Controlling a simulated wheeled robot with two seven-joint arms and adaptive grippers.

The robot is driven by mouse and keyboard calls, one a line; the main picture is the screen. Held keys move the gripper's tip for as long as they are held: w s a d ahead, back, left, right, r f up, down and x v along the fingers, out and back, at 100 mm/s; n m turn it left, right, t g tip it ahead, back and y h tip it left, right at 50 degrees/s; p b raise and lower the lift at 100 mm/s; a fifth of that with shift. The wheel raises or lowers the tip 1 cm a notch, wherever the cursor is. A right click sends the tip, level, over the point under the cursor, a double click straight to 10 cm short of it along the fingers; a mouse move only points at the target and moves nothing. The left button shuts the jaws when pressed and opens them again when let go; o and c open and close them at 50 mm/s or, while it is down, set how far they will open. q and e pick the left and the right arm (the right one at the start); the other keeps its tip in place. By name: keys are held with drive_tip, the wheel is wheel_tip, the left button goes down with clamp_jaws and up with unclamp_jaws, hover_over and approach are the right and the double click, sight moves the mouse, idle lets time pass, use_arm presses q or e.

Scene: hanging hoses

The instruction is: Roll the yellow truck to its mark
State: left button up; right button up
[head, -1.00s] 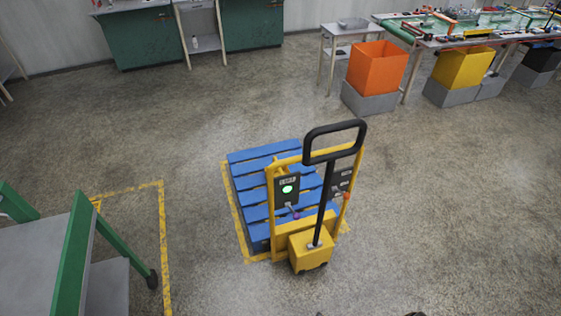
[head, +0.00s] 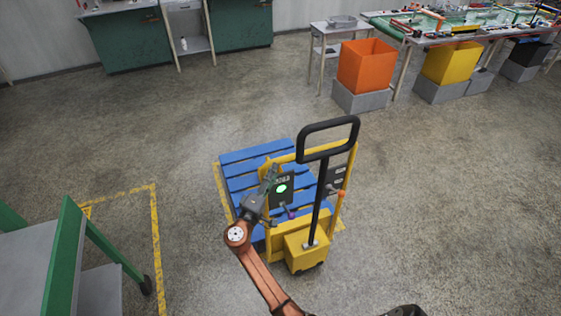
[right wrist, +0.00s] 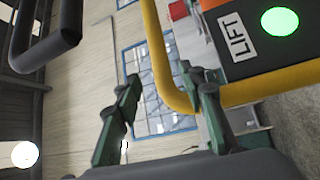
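The yellow truck (head: 305,252) has a tall black loop handle (head: 328,126), a yellow tube frame and dark panels. It stands at the near end of a blue slatted pallet (head: 250,158). One panel has a lit green button (head: 281,188); the right wrist view shows this button (right wrist: 280,21) beside a LIFT label (right wrist: 237,36). Yellow floor tape (head: 221,190) runs along the pallet. My right gripper (head: 270,174) is open beside the frame's left post, left of the panel. In the right wrist view its fingers (right wrist: 162,78) are apart; the yellow tube (right wrist: 162,65) passes close to them, contact unclear. My left gripper is out of view.
Another yellow tape outline (head: 155,232) lies left, beside a green-framed grey cart (head: 64,250). An orange bin (head: 366,66) and a yellow bin (head: 449,63) stand at the back right by a worktable. Floor right of the truck is clear.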

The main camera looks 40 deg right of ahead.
sight(281, 160)
drive_tip(key=x, duration=0.7)
drive_tip(key=shift+c, duration=0.3)
drive_tip(key=shift+f, duration=0.1)
clamp_jaws()
